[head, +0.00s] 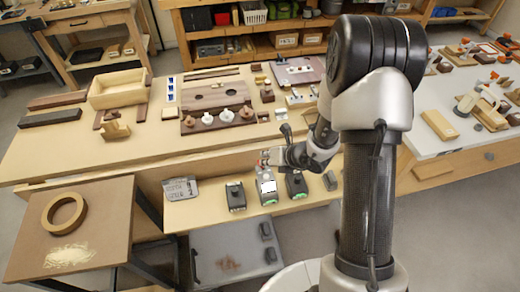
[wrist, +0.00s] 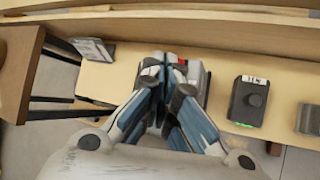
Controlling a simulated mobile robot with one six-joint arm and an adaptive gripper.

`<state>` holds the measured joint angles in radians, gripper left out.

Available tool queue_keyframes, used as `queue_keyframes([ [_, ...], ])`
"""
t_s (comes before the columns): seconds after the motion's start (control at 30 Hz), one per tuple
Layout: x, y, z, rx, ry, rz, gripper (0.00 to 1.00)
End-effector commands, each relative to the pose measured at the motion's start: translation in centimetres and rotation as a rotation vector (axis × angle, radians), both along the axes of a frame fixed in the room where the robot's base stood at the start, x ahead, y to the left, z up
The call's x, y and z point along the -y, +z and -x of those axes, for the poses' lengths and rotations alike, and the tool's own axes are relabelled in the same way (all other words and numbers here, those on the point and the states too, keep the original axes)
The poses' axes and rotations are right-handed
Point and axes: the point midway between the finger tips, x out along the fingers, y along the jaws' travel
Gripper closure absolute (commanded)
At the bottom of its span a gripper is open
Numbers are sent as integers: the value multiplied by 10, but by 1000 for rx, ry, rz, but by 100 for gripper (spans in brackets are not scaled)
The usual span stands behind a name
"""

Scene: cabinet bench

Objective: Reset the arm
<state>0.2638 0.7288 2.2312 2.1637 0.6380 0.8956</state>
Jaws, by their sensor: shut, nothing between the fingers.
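My gripper (head: 272,157) is in front of the bench edge, above the lower ledge, at the end of my arm. In the wrist view my gripper (wrist: 164,82) points away from the camera with its fingers together and nothing between them. Behind the fingers in that view is a grey device (wrist: 203,84) with a red part, mostly hidden. In the head view the middle device (head: 267,188) with a white label stands on the ledge just below my gripper. I cannot tell whether they touch.
The ledge also holds a left black device (head: 236,196), a right one (head: 296,186) and a grey sign (head: 181,188). The wooden bench (head: 60,155) carries a wooden box (head: 118,90) and a board with knobs. A side table (head: 100,225) holds a ring (head: 48,216).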

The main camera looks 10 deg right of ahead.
Motion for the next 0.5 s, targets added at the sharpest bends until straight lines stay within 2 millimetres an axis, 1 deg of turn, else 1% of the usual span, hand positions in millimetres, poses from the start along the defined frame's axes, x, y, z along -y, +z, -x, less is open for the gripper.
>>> queue_keyframes([
  [0.17, 0, 0, 0, 1, 1, 0, 100],
  [0.27, -5, 12, -2, 28, 47, 16, 100],
  [0.37, -23, 45, -1, 110, 200, 72, 100],
  [0.43, -43, 81, 4, 203, 374, 140, 100],
  [0.47, -52, 97, 9, 248, 461, 176, 100],
  [0.5, -65, 118, 18, 310, 583, 229, 100],
])
